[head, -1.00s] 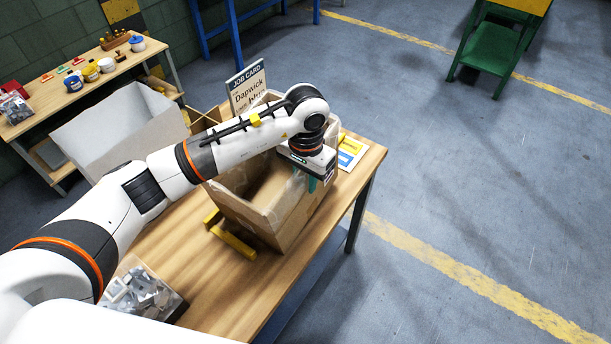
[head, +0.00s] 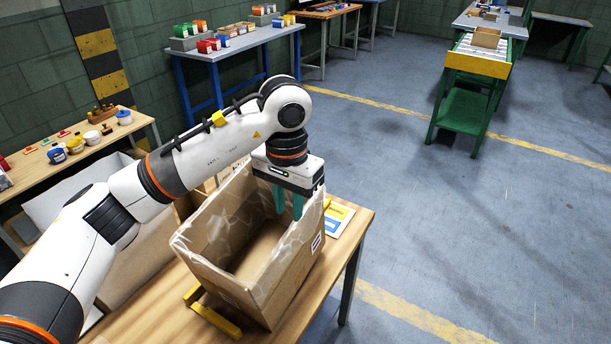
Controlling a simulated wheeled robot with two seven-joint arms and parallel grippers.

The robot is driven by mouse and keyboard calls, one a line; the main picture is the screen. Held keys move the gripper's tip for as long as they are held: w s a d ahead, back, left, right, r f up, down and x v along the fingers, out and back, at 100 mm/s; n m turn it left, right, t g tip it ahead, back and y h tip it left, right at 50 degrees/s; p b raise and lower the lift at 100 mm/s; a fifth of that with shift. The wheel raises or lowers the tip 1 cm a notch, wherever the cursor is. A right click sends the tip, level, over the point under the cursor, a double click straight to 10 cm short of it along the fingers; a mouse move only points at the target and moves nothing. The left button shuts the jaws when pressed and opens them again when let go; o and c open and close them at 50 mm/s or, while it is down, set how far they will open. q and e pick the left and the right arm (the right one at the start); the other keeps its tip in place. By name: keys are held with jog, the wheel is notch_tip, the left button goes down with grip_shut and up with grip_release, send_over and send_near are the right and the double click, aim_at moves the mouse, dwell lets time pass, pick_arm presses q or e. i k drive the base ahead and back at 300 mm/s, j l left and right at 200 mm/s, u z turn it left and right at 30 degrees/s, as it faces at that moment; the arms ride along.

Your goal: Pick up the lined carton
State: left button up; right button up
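The lined carton (head: 275,283) is an open brown cardboard box with a clear, shiny liner over its inner walls and rim. It stands upright on the wooden table (head: 163,313) in the middle of the head view, with a small white label on its right side. My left gripper (head: 287,213) points down at the carton's far right part, its two teal fingers apart with a visible gap. The fingertips are close to the right wall's rim; I cannot tell whether they touch it. My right gripper is not in view.
A yellow bracket (head: 212,315) lies against the carton's near left side. A second open box (head: 135,262) stands left of it, partly behind my arm. A card with yellow and blue patches (head: 338,216) lies at the table's right. Clear floor lies to the right; a green-framed roller stand (head: 466,108) is farther back.

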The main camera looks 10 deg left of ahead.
aim_at(254, 258)
jog(key=k+l, duration=0.3)
jog(key=k, duration=0.15)
jog(key=k+l, duration=0.3)
jog(key=k, duration=0.15)
